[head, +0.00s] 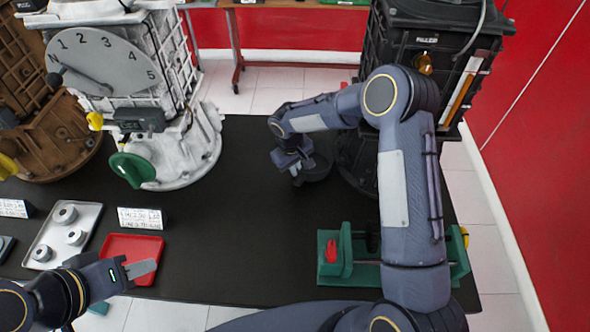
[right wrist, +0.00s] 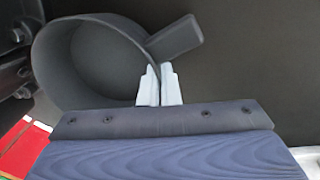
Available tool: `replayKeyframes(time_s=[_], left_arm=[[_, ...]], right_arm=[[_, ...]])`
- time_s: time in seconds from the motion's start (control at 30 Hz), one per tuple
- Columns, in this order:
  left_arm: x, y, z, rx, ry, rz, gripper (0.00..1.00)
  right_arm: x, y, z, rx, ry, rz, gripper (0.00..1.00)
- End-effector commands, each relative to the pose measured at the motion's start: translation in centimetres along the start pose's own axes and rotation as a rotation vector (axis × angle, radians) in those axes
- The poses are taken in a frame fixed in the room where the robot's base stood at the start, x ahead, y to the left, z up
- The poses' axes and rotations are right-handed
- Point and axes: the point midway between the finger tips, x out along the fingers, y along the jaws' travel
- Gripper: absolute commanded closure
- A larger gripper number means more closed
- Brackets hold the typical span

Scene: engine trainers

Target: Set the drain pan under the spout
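The drain pan (head: 318,169) is a dark grey round pan by the left foot of the black engine trainer (head: 400,45). In the right wrist view the pan (right wrist: 92,65) shows its open inside and a short thick handle (right wrist: 178,40). My right gripper (head: 296,174) is closed at the pan's rim near the handle, with one pale finger on each side of the wall (right wrist: 159,86). I cannot tell whether the pan rests on the table. The spout is not clearly visible; my right arm covers part of the black trainer. My left gripper (head: 142,271) is over the table's front left, apparently empty.
A white trainer with a numbered dial (head: 100,62) and a brown one (head: 45,140) stand at left. A grey tray (head: 47,233), red tray (head: 118,246) and label card (head: 141,218) lie in front. A green fixture (head: 333,268) is front right. The black table's middle (head: 240,220) is clear.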

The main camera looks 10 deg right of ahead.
Motion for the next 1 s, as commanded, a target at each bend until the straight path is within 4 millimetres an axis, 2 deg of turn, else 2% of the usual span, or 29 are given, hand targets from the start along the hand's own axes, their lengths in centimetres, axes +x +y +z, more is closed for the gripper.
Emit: replayKeyframes(time_s=[0.27,0.47,0.77,0.87,1.0], left_arm=[[0.2,-0.1,0.1,0.0,0.001,0.0,0.64],[0.1,-0.1,0.1,0.0,0.001,0.0,0.64],[0.0,0.0,0.0,0.0,0.001,0.0,0.64],[-0.6,0.2,-0.3,0.0,0.0,0.0,0.64],[-1.8,0.8,-0.9,0.0,0.0,0.0,0.64]], right_arm=[[0.2,0.0,0.0,0.0,0.001,0.001,1.0],[0.1,0.0,0.0,0.0,0.0,0.001,0.75],[-0.1,0.0,0.0,0.0,0.0,0.0,0.75],[-1.0,0.1,0.0,0.0,0.002,0.001,0.75],[-3.8,0.1,-0.1,0.001,0.002,0.002,0.75]])
